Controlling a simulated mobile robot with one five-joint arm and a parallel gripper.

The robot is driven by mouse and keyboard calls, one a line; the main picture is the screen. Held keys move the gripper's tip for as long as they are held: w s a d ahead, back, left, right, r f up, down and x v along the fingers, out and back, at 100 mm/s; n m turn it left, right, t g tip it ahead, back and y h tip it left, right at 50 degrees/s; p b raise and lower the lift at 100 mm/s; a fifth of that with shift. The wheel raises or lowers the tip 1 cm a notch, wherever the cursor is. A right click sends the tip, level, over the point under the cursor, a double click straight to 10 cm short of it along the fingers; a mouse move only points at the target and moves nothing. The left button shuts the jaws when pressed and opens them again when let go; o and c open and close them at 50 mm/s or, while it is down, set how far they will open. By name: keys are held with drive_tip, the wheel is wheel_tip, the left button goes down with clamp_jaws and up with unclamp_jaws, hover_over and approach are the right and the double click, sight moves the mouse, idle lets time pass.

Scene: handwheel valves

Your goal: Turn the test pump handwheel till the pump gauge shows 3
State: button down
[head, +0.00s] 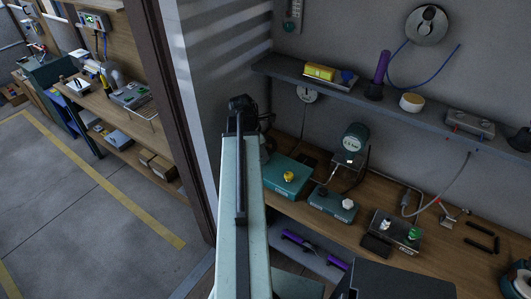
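Several valve boxes with knobs stand on the wooden bench on the right, their labels too small to read. A teal box (283,188) has a yellow handwheel (289,176). A second teal box (322,206) has a white handwheel (348,204). I cannot tell which is the test pump's. A round green-cased device (355,138) stands behind them; no gauge reading is legible. My pale arm rises through the middle, its dark far end left of the bench. My gripper does not show.
A shelf (420,118) above the bench holds a yellow item (320,72), a purple-handled tool (381,68) and a grey box (470,123). A dark door frame (180,100) stands left of my arm. Open floor (80,220) lies further left.

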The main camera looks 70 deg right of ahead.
drive_tip(key=shift+w+d, duration=0.25)
drive_tip(key=shift+w, duration=0.35)
drive_tip(key=shift+s+n, duration=0.45)
drive_tip(key=shift+n, duration=0.05)
drive_tip(key=c, duration=1.4)
unclamp_jaws()
drive_tip(key=shift+w+d, duration=0.1)
drive_tip(key=shift+c, duration=0.2)
drive_tip(key=r+p, duration=0.1)
drive_tip(key=d+r+p, duration=0.1)
drive_tip(key=r+p, duration=0.1)
drive_tip(key=p, duration=0.1)
drive_tip(key=shift+w+d, duration=0.15)
drive_tip(key=shift+d, duration=0.1)
drive_tip(key=shift+a+r+h, duration=0.15)
drive_tip(key=shift+a+r, duration=0.15)
drive_tip(key=shift+a, duration=0.2)
drive_tip(key=shift+a+r+h, duration=0.15)
drive_tip(key=shift+a+r, duration=0.15)
drive_tip(key=shift+a, duration=0.2)
drive_tip(key=shift+s+d+f, duration=0.1)
drive_tip(key=shift+s+d, duration=0.1)
drive_tip(key=shift+d, duration=0.1)
drive_tip(key=shift+a+r+p, duration=0.1)
drive_tip(key=shift+r+p, duration=1.6)
drive_tip(key=shift+p, duration=0.15)
